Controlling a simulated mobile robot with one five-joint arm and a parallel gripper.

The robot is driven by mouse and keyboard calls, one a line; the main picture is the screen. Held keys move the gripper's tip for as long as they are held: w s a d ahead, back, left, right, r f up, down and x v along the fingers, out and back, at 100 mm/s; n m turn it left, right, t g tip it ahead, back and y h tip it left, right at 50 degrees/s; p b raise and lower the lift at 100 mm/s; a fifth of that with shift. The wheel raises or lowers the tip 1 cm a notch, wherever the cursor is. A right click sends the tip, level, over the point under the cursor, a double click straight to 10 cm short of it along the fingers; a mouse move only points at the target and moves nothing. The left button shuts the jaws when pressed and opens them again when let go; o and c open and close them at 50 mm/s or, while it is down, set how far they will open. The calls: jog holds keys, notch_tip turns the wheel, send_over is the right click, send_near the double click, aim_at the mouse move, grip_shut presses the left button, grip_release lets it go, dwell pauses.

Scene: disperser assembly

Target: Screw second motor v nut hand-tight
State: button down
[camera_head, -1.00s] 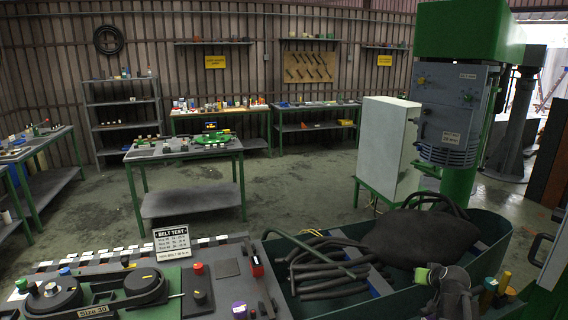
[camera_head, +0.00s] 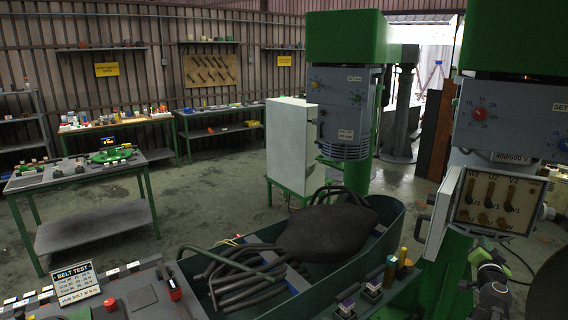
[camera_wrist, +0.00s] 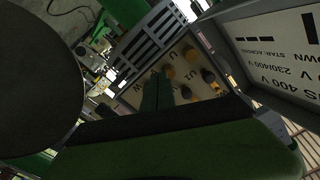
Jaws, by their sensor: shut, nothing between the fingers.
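The second motor's open terminal box (camera_head: 500,203) is at the right of the head view, below a panel with a red knob. Its tan board carries dark and brass terminal posts (camera_head: 490,190) lettered U, V and W. The wrist view shows the board (camera_wrist: 184,76) tilted, with several yellow and dark nuts (camera_wrist: 190,72). I cannot tell which is the V nut or how tightly any nut sits. My gripper (camera_wrist: 157,92) is shut and empty, its dark fingers overlapping the board's near side in the picture. Contact is not clear. In the head view my arm is below the box.
The box's open door (camera_head: 439,212) stands out on its left. A green tub (camera_head: 385,225) with dark hoses and a black bag lies left of it. Another green machine (camera_head: 345,110) stands behind. Open floor (camera_head: 215,200) lies between the tub and the back benches.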

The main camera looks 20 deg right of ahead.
aim_at(479, 224)
jog(key=x, duration=0.7)
jog(key=shift+w+f, duration=0.1)
jog(key=shift+w, duration=0.05)
jog(key=shift+r, duration=0.2)
dwell(0.4)
